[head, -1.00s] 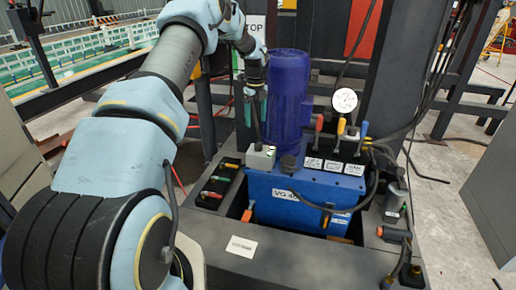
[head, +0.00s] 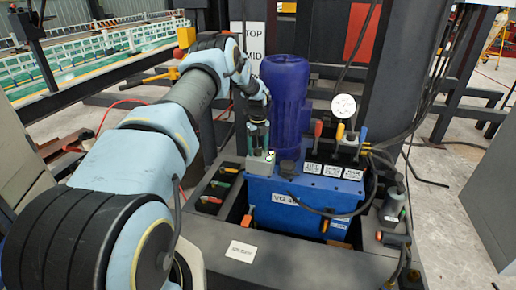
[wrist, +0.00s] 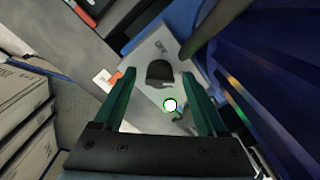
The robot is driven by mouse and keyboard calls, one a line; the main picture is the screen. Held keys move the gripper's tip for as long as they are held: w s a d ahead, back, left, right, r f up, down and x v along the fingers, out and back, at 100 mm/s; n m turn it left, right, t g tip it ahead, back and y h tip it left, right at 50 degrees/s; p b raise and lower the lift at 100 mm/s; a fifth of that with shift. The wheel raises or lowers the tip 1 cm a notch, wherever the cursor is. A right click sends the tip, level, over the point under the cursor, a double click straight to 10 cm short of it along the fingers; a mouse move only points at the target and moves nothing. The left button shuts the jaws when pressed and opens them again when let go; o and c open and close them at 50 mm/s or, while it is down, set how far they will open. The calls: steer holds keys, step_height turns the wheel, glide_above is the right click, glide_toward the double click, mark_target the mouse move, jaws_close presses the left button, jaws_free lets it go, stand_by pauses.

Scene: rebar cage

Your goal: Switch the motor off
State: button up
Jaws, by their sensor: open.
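The motor (head: 287,105) is a tall blue cylinder standing on a blue tank. A small light-grey switch box (head: 260,163) sits at its foot, on the left. In the wrist view the box (wrist: 150,92) shows a black knob (wrist: 159,73) and a round white lamp or button with a green rim (wrist: 170,105). My gripper (head: 259,146) points down just above the box. In the wrist view its two teal fingers (wrist: 159,80) are apart, one on each side of the knob. I cannot tell whether they touch it.
Right of the motor are levers with coloured handles (head: 317,130) and a pressure gauge (head: 343,106). A black tray of coloured items (head: 217,188) lies left of the box. Black hoses (head: 374,185) hang at the right. The blue motor wall (wrist: 260,80) is close on the right.

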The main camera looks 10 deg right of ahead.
jaws_close()
stand_by(0.7)
